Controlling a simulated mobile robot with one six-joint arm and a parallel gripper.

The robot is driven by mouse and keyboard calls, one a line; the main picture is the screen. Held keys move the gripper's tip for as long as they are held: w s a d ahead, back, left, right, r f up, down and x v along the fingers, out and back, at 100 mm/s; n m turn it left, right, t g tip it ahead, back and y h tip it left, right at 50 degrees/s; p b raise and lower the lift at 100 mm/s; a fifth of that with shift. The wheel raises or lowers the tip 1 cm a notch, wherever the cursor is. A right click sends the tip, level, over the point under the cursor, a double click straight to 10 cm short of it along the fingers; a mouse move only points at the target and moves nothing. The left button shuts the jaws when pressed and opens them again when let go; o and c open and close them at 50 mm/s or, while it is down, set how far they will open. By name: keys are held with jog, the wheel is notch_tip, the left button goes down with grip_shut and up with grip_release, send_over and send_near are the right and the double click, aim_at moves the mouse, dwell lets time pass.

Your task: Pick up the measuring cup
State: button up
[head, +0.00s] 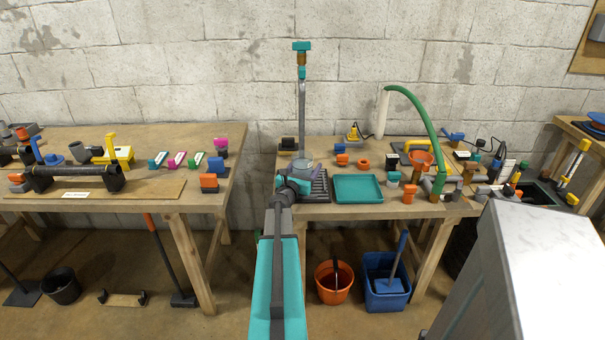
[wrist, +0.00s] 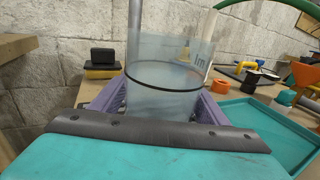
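The measuring cup (wrist: 165,75) is a clear, upright vessel with a dark band and volume lettering. In the wrist view it stands between my gripper's (wrist: 163,103) two purple fingers, one on each side. The fingers lie close along its sides, but I cannot tell whether they press on it. The cup's lower part is hidden behind my gripper's dark edge. In the head view the cup (head: 302,164) is at the left part of the right bench, by a black ribbed rack, with my gripper (head: 299,182) at its near side.
A tall grey pipe with a teal top (head: 302,100) rises right behind the cup. A teal tray (head: 357,188) lies close to the right. A black and yellow block (wrist: 102,63) stands behind left. A green hose (head: 425,110) arches farther right.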

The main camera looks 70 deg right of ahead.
aim_at(306, 159)
jog(key=c, duration=0.9)
jog(key=shift+r, duration=0.2)
jog(key=shift+r, duration=0.55)
jog(key=shift+a+r, duration=0.25)
jog(key=shift+r, duration=0.3)
jog(key=shift+a+r, duration=0.2)
jog(key=shift+r, duration=0.35)
jog(key=a+b, duration=0.2)
jog(key=a, duration=1.2)
jog(key=shift+w, duration=0.1)
jog(key=shift+a+r+p, duration=0.1)
jog(key=shift+a+p, duration=0.1)
jog(key=shift+p, duration=0.1)
jog(key=shift+a+p, duration=0.1)
jog(key=shift+p, duration=0.65)
jog(key=shift+a+p, duration=0.1)
jog(key=shift+p, duration=0.25)
